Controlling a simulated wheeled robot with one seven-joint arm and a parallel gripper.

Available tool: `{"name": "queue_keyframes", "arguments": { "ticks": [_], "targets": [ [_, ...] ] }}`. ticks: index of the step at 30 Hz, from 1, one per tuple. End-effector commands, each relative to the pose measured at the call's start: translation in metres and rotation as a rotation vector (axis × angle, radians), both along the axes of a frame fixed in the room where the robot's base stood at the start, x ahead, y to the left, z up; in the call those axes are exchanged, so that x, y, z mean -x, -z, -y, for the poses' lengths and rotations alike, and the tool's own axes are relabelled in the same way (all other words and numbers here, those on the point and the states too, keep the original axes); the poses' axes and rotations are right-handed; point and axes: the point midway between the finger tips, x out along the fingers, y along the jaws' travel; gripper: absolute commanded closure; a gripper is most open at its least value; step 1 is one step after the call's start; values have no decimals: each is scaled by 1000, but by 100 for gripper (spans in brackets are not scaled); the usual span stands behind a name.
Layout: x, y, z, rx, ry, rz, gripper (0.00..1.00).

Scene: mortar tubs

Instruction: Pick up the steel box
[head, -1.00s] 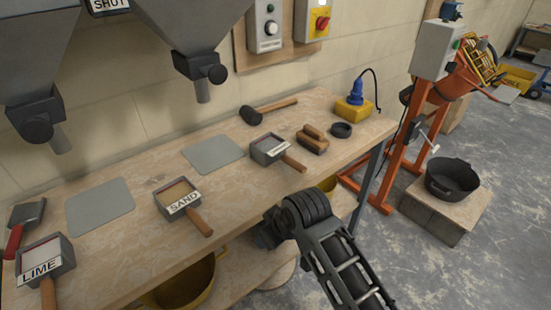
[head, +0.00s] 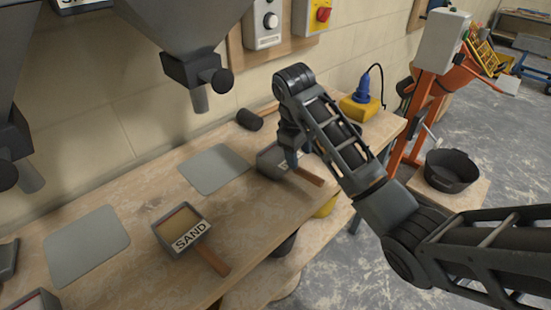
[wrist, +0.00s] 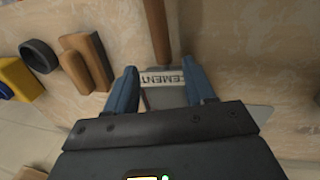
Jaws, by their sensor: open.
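The steel box labelled CEMENT (wrist: 163,98) has a wooden handle (wrist: 157,35) and stands on the bench. In the wrist view the box lies between the two blue fingers of my gripper (wrist: 160,72), which is open; the dark gripper body hides part of it. In the head view the gripper (head: 290,157) is right above this same box (head: 267,160), partly covering it. I cannot tell whether the fingers touch it. A similar steel box labelled SAND (head: 181,228), holding sand, stands nearer on the bench. Another box (head: 37,300) is cut off at the lower left.
Grey flat plates (head: 215,168) lie on the bench. Hoppers (head: 185,40) hang above its back.

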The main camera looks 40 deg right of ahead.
Motion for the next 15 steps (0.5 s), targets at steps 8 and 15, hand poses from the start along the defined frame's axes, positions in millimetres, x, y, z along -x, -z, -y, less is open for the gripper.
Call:
{"name": "queue_keyframes", "arguments": {
  "ticks": [8, 15],
  "targets": [
    [1, 16, 4, 1, 2, -7, 46],
    [0, 28, 6, 2, 2, -5, 46]
  ]
}}
